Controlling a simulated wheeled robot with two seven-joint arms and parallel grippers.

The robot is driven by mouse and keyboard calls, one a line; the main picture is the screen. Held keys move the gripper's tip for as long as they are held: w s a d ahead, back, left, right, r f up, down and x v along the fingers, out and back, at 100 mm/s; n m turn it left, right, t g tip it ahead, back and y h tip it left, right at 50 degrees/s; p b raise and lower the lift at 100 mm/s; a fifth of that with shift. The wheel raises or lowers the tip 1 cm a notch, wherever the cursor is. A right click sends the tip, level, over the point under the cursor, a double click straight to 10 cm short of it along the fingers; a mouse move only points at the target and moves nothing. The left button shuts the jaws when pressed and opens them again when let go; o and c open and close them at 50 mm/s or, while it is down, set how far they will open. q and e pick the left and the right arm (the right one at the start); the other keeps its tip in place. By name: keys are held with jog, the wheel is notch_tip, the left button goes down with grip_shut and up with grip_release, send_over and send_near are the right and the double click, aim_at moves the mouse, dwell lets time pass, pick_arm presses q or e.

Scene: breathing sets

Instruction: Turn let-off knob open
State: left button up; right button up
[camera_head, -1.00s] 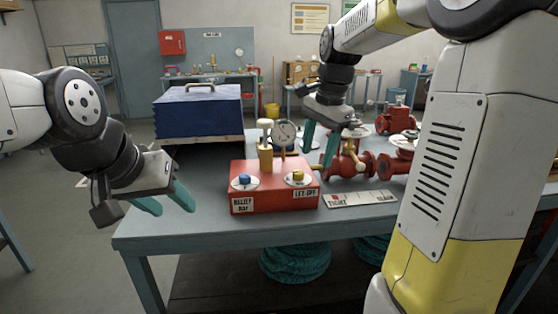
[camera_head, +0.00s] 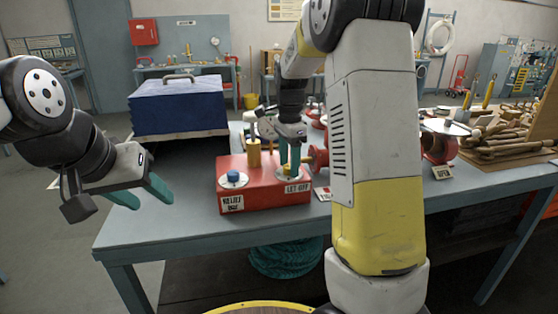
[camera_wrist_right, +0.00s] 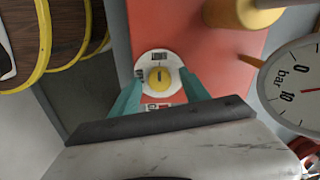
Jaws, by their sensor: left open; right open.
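The let-off knob is a small yellow knob on a round white dial (camera_wrist_right: 159,62) on top of the red box (camera_head: 226,165). In the right wrist view the yellow knob (camera_wrist_right: 160,77) lies between the two teal fingers of my right gripper (camera_wrist_right: 158,95), which are apart on either side of it. In the head view my right gripper (camera_head: 290,165) points down over the dial by the LET-OFF label (camera_head: 298,187) and mostly hides the knob. My left gripper (camera_head: 142,195) is open and empty, left of the box. Whether any finger touches the knob I cannot tell.
A blue knob (camera_head: 233,175) on a white dial sits on the box's left part. A brass post (camera_head: 254,152) stands behind, and a gauge (camera_wrist_right: 292,85) is close by in the wrist view. Red valve fittings and wooden handles lie to the right on the table.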

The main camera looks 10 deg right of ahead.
grip_shut()
dwell(0.3)
jog(key=shift+n, duration=0.3)
jog(key=n, duration=0.3)
jog(key=shift+n, duration=0.3)
jog(key=n, duration=0.4)
jog(key=shift+n, duration=0.3)
jog(key=n, duration=0.9)
